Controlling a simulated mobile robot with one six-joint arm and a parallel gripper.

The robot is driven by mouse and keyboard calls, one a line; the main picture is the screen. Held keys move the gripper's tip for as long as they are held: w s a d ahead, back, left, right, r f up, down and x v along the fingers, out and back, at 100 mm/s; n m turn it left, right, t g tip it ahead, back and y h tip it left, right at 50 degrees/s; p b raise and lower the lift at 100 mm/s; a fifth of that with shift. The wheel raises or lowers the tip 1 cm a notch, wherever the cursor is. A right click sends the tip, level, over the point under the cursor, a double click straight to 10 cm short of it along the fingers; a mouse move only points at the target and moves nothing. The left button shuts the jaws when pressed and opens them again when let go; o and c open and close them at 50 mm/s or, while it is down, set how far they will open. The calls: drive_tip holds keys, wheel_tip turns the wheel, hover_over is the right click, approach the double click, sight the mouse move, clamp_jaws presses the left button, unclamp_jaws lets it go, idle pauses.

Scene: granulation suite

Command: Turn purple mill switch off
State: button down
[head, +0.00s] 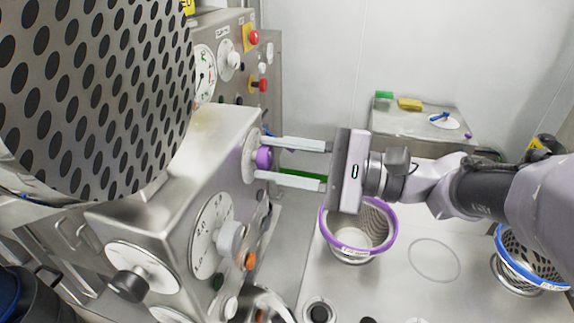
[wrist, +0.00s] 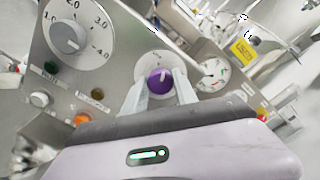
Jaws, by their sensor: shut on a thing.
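The purple mill switch (head: 264,159) is a round knob on a pale dial plate, on the side panel of the steel machine left of centre in the head view. In the wrist view the purple knob (wrist: 159,80) shows a light pointer line near its top. My gripper (head: 262,158) reaches in from the right, and its two pale fingers are shut on the knob, one on the upper side and one on the lower. In the wrist view the gripper's fingertips (wrist: 158,84) flank the knob on both sides. The dial's lettering is too small to read.
A numbered dial (head: 214,236) and an orange button (head: 250,260) sit close below the switch. A perforated steel drum (head: 95,90) fills the upper left. A purple-rimmed basket (head: 358,250) stands below my gripper, and a blue-rimmed basket (head: 530,272) is at the right.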

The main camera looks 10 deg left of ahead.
drive_tip(key=n+b, duration=0.1)
drive_tip(key=b, duration=0.1)
drive_tip(key=n+b, duration=0.1)
drive_tip(key=shift+f+n+b, duration=0.25)
drive_tip(key=shift+n+b, duration=0.1)
drive_tip(key=shift+n, duration=0.05)
drive_tip(key=shift+r+n+b, duration=0.1)
drive_tip(key=shift+n+b, duration=0.5)
drive_tip(key=shift+b, duration=0.25)
drive_tip(key=shift+r, duration=0.1)
drive_tip(key=c, duration=1)
unclamp_jaws()
drive_tip(key=shift+o, duration=0.2)
drive_tip(key=shift+d, duration=0.15)
drive_tip(key=s+d+p, duration=0.1)
drive_tip(key=d+p, duration=0.2)
drive_tip(key=d, duration=1.4)
drive_tip(key=shift+s, duration=0.2)
